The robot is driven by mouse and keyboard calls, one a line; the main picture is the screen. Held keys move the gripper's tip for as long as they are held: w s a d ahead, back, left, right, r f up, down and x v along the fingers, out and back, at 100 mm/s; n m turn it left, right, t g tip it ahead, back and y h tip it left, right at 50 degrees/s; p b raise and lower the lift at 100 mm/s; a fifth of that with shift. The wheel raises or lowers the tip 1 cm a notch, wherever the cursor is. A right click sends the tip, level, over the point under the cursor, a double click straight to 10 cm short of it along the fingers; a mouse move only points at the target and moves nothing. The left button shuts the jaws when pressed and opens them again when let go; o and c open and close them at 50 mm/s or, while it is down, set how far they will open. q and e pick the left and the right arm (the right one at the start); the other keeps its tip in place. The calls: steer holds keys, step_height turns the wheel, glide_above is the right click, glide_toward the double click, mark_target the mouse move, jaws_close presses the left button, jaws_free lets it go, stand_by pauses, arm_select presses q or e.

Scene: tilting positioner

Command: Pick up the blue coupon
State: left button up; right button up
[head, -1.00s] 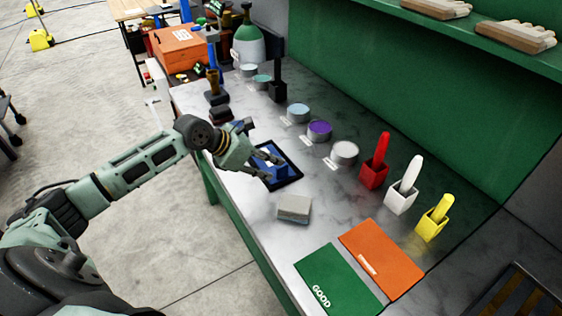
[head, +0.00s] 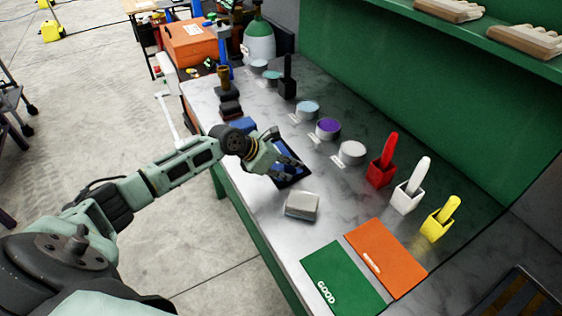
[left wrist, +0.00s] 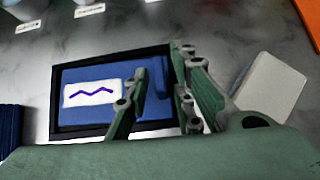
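A flat blue piece (left wrist: 82,75) lies in a black-rimmed tray (left wrist: 54,112) on the marble bench; it looks like the blue coupon. A white label (left wrist: 92,92) with a purple zigzag is on it. In the head view, the tray (head: 302,176) is partly hidden by my left gripper (head: 287,166). In the left wrist view, that gripper (left wrist: 160,68) has its fingers apart over the right part of the blue piece. A darker blue strip shows between them; I cannot tell whether it stands up or touches a finger. My right gripper is out of view.
A grey block (head: 302,206) lies just in front of the tray. A blue block (head: 242,124) is to its left. Several round tins, including a purple one (head: 328,128), line the back. Green (head: 342,280) and orange (head: 386,258) mats lie at the near right.

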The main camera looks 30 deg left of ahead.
arm_select(q)
jaws_close()
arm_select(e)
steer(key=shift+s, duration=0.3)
arm_select(q)
steer(key=shift+w+r, duration=0.2)
steer(key=shift+r, duration=0.15)
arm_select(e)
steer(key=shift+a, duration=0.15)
arm_select(q)
steer(key=shift+r, duration=0.5)
steer(key=r, duration=0.3)
steer(key=shift+s+d+b, duration=0.15)
steer(key=shift+s+b, duration=0.1)
steer(key=shift+b, duration=0.15)
steer(key=s+d+r+p, duration=0.1)
steer(key=s+d+r, duration=0.5)
steer(key=s, duration=0.3)
steer(key=shift+d+r, duration=0.25)
steer(key=shift+r, duration=0.1)
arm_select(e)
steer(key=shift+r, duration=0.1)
